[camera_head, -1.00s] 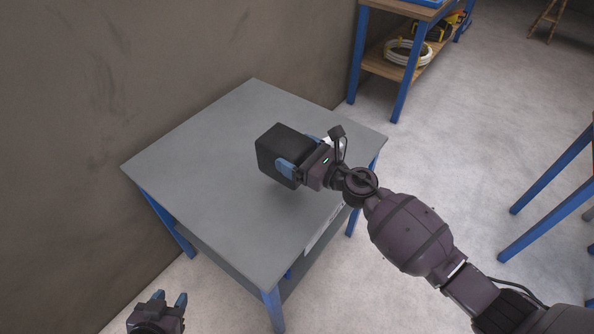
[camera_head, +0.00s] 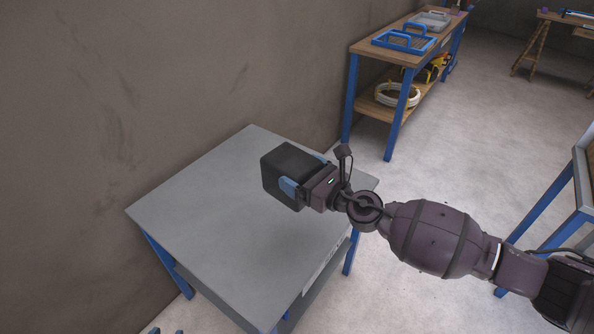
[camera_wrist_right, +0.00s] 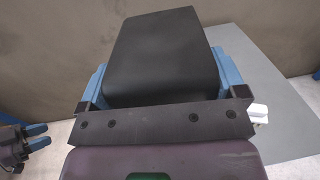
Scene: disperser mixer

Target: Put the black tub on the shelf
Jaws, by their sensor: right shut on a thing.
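The black tub (camera_head: 284,163) is a dark box held by my right gripper (camera_head: 302,180). The gripper's blue fingers are shut on its two sides. In the head view the tub shows over the grey table; I cannot tell how far above the top it is. In the right wrist view the tub (camera_wrist_right: 155,55) fills the middle, between the blue fingers. My left gripper shows only as fingertips (camera_head: 166,331) at the bottom edge of the head view. In the right wrist view the left gripper (camera_wrist_right: 22,143) shows at the left with its fingers apart, empty.
Another blue-legged table (camera_head: 552,215) stands at right. Floor between is clear.

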